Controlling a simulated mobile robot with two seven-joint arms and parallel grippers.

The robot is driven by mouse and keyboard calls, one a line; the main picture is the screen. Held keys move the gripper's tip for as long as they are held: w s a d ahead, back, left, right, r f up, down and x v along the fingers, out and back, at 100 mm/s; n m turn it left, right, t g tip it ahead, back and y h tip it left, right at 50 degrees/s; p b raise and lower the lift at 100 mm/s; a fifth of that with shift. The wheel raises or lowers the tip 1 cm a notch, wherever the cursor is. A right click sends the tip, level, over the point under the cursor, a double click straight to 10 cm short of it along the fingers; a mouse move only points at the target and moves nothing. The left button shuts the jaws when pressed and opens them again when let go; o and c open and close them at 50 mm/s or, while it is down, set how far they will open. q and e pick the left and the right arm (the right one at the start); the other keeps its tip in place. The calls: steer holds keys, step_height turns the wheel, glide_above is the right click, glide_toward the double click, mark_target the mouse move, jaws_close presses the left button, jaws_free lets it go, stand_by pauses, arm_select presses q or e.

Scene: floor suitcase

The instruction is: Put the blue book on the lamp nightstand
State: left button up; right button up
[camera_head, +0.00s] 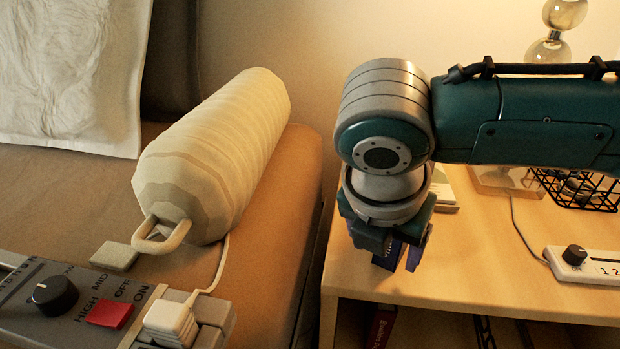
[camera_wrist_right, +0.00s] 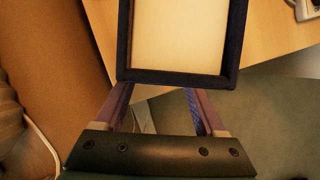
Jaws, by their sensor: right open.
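The lamp nightstand (camera_head: 480,265) has a light wooden top at the right of the head view, with the glass lamp base (camera_head: 550,48) at its back. My right gripper (camera_head: 396,250) points down over the nightstand's left front part. It is open. A dark blue piece, seemingly the blue book (camera_head: 386,257), shows between its fingers; the arm hides most of it. In the right wrist view the blue-edged book (camera_wrist_right: 232,45) with a cream face lies just past the fingertips of my right gripper (camera_wrist_right: 158,92). Contact between them cannot be told. My left gripper is out of view.
A wire basket (camera_head: 590,190) and a white knob box (camera_head: 580,266) with a cord stand on the nightstand's right. A red book (camera_head: 381,328) is on the shelf below. A bed with a cream bolster (camera_head: 215,150) and a grey control panel (camera_head: 60,300) lies left.

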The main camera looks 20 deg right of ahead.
steer(key=p+v, duration=0.4)
steer(key=v, duration=0.5)
steer(key=s+a+f+m+y, duration=0.1)
steer(key=s+a+m+y, duration=0.5)
steer(key=s+a+m, duration=0.35)
steer(key=s+d+m+h, duration=0.1)
steer(key=s+d+m, duration=0.2)
steer(key=d+m, duration=0.2)
steer(key=s+d+m+t+h, duration=0.1)
steer(key=s+d+m, duration=0.2)
steer(key=m, duration=0.6)
steer(key=shift+s+d+f, duration=0.35)
steer(key=shift+d, duration=0.85)
